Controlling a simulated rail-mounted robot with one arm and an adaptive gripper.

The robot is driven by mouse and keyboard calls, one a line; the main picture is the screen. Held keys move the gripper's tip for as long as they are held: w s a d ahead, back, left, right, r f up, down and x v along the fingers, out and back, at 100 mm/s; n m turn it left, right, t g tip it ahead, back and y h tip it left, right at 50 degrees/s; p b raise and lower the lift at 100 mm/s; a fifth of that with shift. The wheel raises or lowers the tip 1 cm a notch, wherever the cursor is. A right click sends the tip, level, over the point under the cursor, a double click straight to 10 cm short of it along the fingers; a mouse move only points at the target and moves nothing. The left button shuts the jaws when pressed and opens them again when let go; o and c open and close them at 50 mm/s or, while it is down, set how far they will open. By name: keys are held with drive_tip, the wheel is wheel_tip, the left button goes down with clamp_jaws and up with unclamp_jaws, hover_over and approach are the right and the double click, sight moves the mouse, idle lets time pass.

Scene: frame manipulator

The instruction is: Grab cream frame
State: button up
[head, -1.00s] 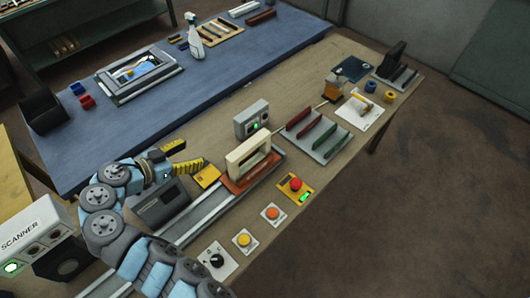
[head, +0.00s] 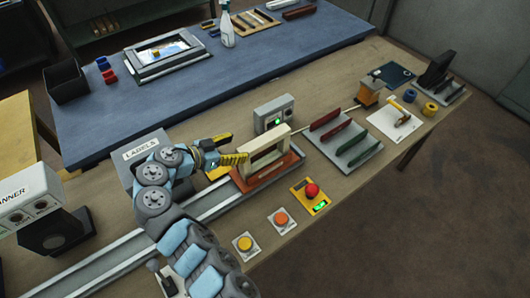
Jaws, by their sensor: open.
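The cream frame (head: 268,144) stands upright on an orange-brown carriage (head: 272,174) on the grey rail, near the middle of the head view. It is a rectangular loop with an opening in its middle. My gripper (head: 239,146), with two yellow fingers, is open just left of the frame. One finger points past the frame's far side and the other reaches close to its left end. I cannot tell whether this finger touches the frame. Nothing is held between the fingers.
A grey box with a green light (head: 273,113) stands just behind the frame. A rack with red and green bars (head: 345,146) is to the right.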

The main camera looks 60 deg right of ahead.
sight(262, 140)
drive_tip(key=x, duration=0.6)
drive_tip(key=shift+d+f+p, duration=0.1)
drive_tip(key=shift+d+p, duration=0.15)
drive_tip(key=shift+p, duration=0.05)
drive_tip(key=shift+w+p+x, duration=0.1)
drive_tip(key=shift+p+x, duration=0.05)
drive_tip(key=shift+x, duration=1.3)
drive_tip(key=shift+w+p+x, duration=0.15)
drive_tip(key=shift+x, duration=1.25)
drive_tip(key=shift+d, duration=0.15)
drive_tip(key=shift+c, duration=0.4)
clamp_jaws()
